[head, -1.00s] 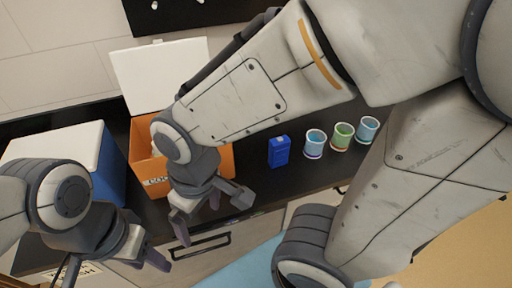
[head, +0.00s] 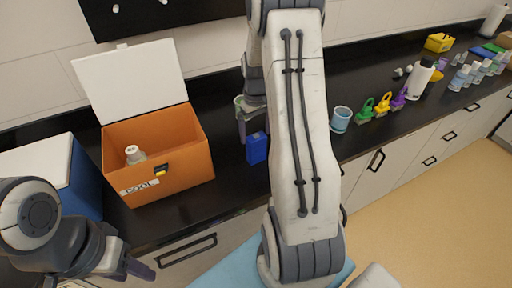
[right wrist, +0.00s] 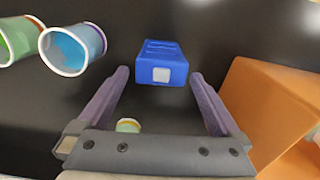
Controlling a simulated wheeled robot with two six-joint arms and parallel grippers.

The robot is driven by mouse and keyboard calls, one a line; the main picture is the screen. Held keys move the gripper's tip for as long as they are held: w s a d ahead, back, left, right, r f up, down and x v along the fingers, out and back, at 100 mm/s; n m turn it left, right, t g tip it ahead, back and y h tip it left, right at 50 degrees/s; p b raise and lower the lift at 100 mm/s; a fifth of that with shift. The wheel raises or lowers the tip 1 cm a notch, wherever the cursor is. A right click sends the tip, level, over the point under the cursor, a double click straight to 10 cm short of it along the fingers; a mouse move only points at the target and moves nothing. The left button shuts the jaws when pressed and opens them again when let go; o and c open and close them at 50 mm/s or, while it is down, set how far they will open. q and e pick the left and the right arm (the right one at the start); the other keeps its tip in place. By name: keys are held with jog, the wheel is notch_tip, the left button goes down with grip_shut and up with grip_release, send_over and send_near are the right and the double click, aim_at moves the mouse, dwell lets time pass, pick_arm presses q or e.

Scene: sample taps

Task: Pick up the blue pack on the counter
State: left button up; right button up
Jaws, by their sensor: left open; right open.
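The blue pack (head: 257,148) stands on the black counter (head: 225,185), just right of the orange box. In the head view my right gripper (head: 252,124) is at the pack's upper end, partly hidden by my forearm. In the right wrist view the open fingers (right wrist: 160,78) point at the blue pack (right wrist: 162,60), which lies between and just beyond the fingertips. No grip on it shows. My left gripper (head: 132,262) is open and empty at the lower left, in front of the counter and away from the pack.
An orange box (head: 185,165) with its white lid up holds a white-capped bottle (head: 135,154). A blue box (head: 85,185) stands left. A cup (head: 341,118) and several coloured padlocks (head: 383,104) stand right. In the wrist view, cups (right wrist: 75,48) and the orange box flank the pack.

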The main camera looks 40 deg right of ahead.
aim_at(257, 147)
jog(key=shift+f, duration=0.9)
jog(key=f, duration=0.1)
jog(key=f+p, duration=0.1)
jog(key=f, duration=0.1)
jog(key=f+p, duration=0.1)
jog(key=shift+s+a+f, duration=0.1)
jog(key=shift+s+f, duration=0.15)
jog(key=shift+f, duration=0.45)
jog(key=c, duration=1.4)
jog(key=shift+w+r, duration=0.1)
